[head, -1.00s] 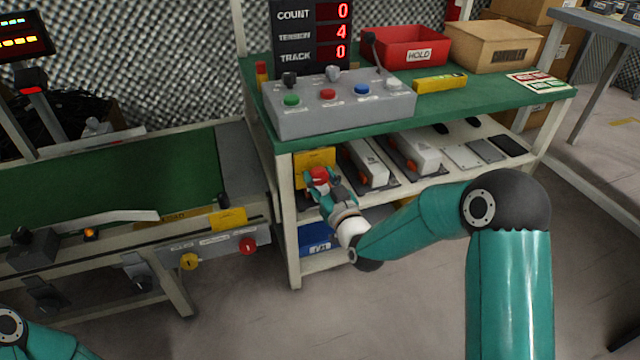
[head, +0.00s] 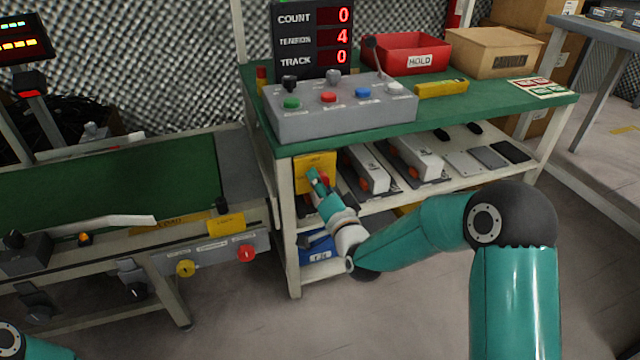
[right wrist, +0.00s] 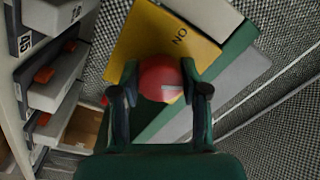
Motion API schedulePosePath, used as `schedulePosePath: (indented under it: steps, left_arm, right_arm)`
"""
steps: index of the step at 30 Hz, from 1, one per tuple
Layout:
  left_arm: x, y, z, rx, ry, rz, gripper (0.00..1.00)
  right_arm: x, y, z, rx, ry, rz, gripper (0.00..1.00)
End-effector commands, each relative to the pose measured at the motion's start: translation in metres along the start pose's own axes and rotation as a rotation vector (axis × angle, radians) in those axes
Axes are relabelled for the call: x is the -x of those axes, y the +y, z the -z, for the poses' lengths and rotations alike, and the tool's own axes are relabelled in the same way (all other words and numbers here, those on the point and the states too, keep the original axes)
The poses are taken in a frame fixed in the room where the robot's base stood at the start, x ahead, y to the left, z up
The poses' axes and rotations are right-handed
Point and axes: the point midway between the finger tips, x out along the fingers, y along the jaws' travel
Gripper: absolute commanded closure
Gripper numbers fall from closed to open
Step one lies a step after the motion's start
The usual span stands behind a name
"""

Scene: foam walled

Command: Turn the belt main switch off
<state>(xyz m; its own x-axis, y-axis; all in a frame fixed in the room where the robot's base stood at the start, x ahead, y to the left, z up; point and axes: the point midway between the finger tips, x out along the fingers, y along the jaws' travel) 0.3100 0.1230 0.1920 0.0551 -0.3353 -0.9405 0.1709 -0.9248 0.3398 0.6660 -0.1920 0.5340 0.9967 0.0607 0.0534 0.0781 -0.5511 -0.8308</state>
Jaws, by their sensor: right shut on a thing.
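The main switch is a red round knob (right wrist: 158,78) on a yellow plate (right wrist: 190,38), with "ON" lettering readable on the plate in the right wrist view. A pale mark shows on the knob's face. In the head view the yellow plate (head: 316,160) is at the left end of the bench, below its green top, and the knob is mostly hidden by my right gripper (head: 318,180). My right gripper's two fingers (right wrist: 160,90) are closed on opposite sides of the knob. My left gripper is out of the head view; only a bit of my left arm shows.
A grey button box (head: 340,118) stands on the green bench top above. Grey devices (head: 368,172) sit on the shelf right of the gripper, and a blue bin (head: 318,252) is below. The conveyor (head: 110,180) with its own knobs is at left.

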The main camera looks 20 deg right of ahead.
Motion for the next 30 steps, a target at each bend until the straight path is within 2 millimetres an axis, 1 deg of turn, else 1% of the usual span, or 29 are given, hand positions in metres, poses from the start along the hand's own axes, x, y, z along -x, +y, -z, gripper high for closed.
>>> schedulePosePath:
  steps: [6,15,21,30]
  left_arm:
    - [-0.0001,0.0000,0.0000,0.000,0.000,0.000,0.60]
    - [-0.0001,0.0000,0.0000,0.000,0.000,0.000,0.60]
    - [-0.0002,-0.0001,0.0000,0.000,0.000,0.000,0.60]
    - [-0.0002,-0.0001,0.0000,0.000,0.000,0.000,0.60]
  right_arm:
    - [0.0002,0.0023,0.0008,-0.191,0.014,-0.007,0.90]
    - [0.0003,0.0034,0.0011,-0.375,0.027,-0.011,0.90]
    - [0.0004,0.0039,0.0013,-0.432,0.031,-0.012,0.90]
    - [0.0005,0.0046,0.0015,-0.450,0.033,-0.014,0.90]
